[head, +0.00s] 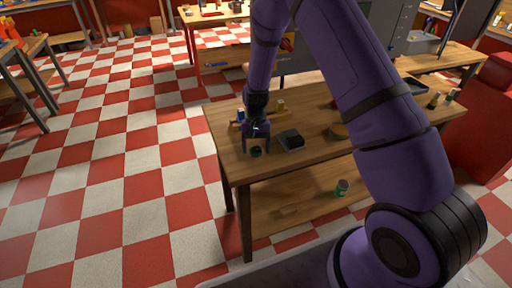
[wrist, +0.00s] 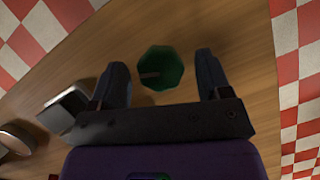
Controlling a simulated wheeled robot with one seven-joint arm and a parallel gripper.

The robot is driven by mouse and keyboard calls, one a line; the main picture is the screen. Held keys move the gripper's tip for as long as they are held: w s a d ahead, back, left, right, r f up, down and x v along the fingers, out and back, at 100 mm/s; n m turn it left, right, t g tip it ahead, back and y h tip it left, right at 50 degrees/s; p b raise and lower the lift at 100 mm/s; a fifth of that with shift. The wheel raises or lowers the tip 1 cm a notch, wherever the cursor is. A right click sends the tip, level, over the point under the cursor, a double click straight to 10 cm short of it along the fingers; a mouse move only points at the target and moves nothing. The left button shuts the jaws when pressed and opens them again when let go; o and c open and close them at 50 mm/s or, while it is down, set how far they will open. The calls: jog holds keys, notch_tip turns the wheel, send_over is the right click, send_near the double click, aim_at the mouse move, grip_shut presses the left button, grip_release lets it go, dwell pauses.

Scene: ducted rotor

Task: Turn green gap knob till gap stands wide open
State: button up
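The green knob (head: 256,151) sits on the wooden table near its front left corner. In the wrist view the green knob (wrist: 161,68) is many-sided, with a pale mark on its left part. My gripper (head: 256,148) points down over it. In the wrist view my gripper (wrist: 163,80) is open, with one dark finger on each side of the knob and a gap to both. The knob is not held. I cannot tell how high the fingertips are relative to the knob. The gap that the task names cannot be made out.
A dark box (head: 291,140) stands on the table (head: 235,167) just right of the knob; it also shows in the wrist view (wrist: 66,108). A yellow-topped item (head: 281,106) and a blue item (head: 240,115) stand behind. A can (head: 342,187) is on the lower shelf.

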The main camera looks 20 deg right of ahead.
jog(key=v, duration=1)
jog(key=shift+w+r, duration=0.15)
jog(key=shift+r, duration=0.25)
jog(key=s+d+r+n+t, duration=0.15)
jog(key=s+r, duration=0.45)
jog(key=r, duration=0.6)
jog(key=s+d+r+t, duration=0.1)
jog(key=s+r+t, duration=0.35)
jog(key=r, duration=0.75)
jog(key=s+d+r+n+t, duration=0.1)
jog(key=s+r, duration=0.3)
jog(key=s, duration=0.7)
jog(key=s+d+r+n+t+h, duration=0.1)
jog(key=s+r, duration=0.3)
jog(key=s, duration=0.8)
jog(key=shift+d+t+h, duration=0.3)
jog(key=shift+d+t, duration=0.1)
jog(key=shift+t, duration=0.3)
jog(key=shift+r, duration=0.15)
